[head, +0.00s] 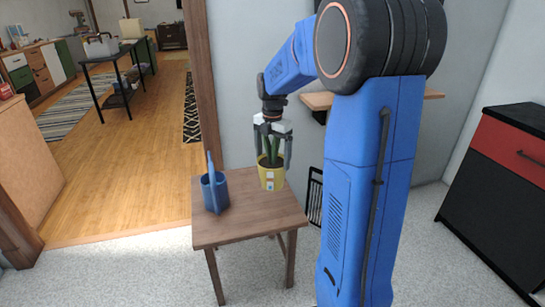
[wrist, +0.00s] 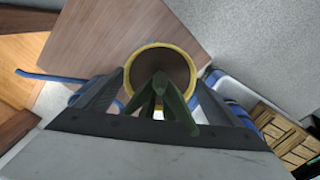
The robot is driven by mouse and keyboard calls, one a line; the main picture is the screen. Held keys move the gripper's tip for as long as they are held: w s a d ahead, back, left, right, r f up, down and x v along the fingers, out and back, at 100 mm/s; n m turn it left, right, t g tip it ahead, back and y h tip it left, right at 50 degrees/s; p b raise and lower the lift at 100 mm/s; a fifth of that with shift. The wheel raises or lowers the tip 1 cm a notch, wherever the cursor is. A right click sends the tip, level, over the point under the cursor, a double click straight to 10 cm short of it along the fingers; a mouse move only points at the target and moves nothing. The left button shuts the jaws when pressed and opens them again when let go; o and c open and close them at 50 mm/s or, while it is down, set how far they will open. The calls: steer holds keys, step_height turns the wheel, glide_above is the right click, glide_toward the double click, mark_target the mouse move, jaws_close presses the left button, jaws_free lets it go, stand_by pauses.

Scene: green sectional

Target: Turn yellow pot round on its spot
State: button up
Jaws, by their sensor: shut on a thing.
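The yellow pot (head: 271,178) stands upright on the small wooden table, near its back right edge. It holds dark soil and a green plant, and a pale label patch shows on its front. My gripper (head: 271,160) comes down from above with one finger on each side of the pot and is shut on it. In the wrist view the pot's yellow rim (wrist: 135,60) shows between the two fingers (wrist: 158,92), with the green plant (wrist: 160,98) in the middle. The pot's underside is hidden, so I cannot tell if it is lifted.
A blue pot-like container (head: 222,190) with a tall upright part stands left of the yellow pot on the wooden table (head: 248,228). The table's front is clear. A wall is close behind, and a black and red cabinet (head: 510,165) stands at the right.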

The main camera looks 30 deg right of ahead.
stand_by(0.3)
steer(key=shift+n, duration=2.4)
steer(key=shift+m, duration=0.3)
